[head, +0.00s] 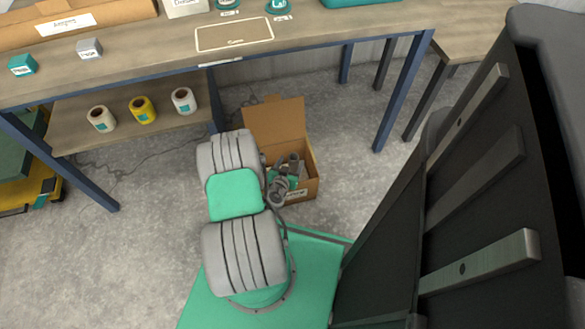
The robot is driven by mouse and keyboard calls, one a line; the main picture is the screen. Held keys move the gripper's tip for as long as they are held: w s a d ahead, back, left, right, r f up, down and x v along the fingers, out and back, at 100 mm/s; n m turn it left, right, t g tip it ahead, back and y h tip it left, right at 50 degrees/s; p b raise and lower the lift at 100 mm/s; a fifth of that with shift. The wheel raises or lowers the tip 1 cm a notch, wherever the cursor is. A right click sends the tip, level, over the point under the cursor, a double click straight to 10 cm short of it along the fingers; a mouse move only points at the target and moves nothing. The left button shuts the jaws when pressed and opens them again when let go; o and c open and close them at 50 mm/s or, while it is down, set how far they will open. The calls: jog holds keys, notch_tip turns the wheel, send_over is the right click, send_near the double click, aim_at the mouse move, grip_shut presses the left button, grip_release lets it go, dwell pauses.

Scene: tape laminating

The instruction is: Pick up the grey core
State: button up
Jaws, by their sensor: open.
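I cannot pick out a grey core for certain. An open cardboard box (305,187) stands on the floor below the table, with small grey and teal pieces in it, too small and covered to tell apart. My arm reaches from the green base toward this box. My gripper (289,163) seems to be at the box's mouth, small and partly hidden by my own arm, open, with nothing clearly held. A small grey block (89,48) with a label sits on the table at the left.
The table (150,52) carries a teal block (22,65), an outlined mat (234,34) and teal rolls at the back. Three rolls, white, yellow (143,110) and white, stand on the lower shelf (75,139). Blue table legs flank the box. Floor at left is mostly clear.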

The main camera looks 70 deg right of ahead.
jog(key=shift+x, duration=1.15)
jog(key=shift+c, duration=0.6)
jog(key=shift+w, duration=0.1)
grip_shut()
